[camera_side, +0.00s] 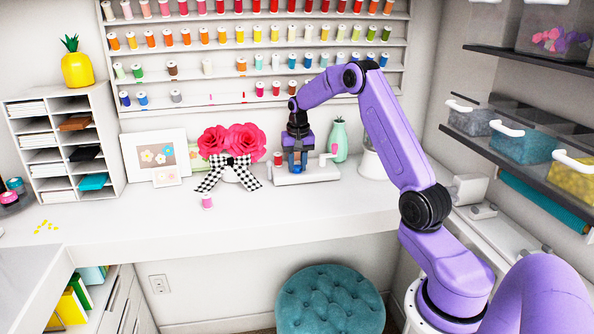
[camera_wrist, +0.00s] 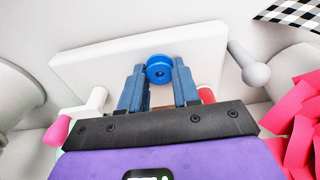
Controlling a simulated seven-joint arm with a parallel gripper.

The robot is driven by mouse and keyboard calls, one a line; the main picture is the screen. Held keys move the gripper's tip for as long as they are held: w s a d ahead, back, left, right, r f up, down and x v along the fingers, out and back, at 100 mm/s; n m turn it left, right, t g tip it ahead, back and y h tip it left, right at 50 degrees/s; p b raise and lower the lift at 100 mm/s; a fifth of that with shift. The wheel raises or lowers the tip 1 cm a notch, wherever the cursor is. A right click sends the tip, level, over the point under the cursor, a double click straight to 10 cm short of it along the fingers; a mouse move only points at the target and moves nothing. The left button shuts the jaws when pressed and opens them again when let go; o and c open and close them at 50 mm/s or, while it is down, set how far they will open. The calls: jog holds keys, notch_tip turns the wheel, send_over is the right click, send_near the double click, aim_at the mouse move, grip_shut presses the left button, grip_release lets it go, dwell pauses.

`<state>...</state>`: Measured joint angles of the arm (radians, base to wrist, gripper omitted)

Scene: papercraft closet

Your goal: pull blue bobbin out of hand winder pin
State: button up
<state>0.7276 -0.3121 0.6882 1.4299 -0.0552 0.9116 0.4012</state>
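The blue bobbin (camera_wrist: 160,70) sits between my two blue fingertips in the wrist view, its round end and centre hole facing the camera. Both fingers appear to touch its sides. My gripper (camera_side: 297,167) points down over the white hand winder (camera_side: 318,173) in the side view, with the blue bobbin (camera_side: 297,169) low between the fingers. The winder base also shows in the wrist view (camera_wrist: 90,62), with a crank and pink knob (camera_wrist: 57,131) at left and a grey post (camera_wrist: 250,70) at right. The pin inside the bobbin is hidden.
A red bobbin (camera_side: 277,158) is beside the gripper on the winder. Pink paper flowers (camera_side: 235,140) with a checkered bow stand close on the left, and a green vase (camera_side: 338,140) behind on the right. A pink bobbin (camera_side: 207,202) stands on the desk.

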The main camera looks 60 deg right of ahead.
jog(key=shift+c, duration=1.3)
jog(key=shift+r, duration=0.15)
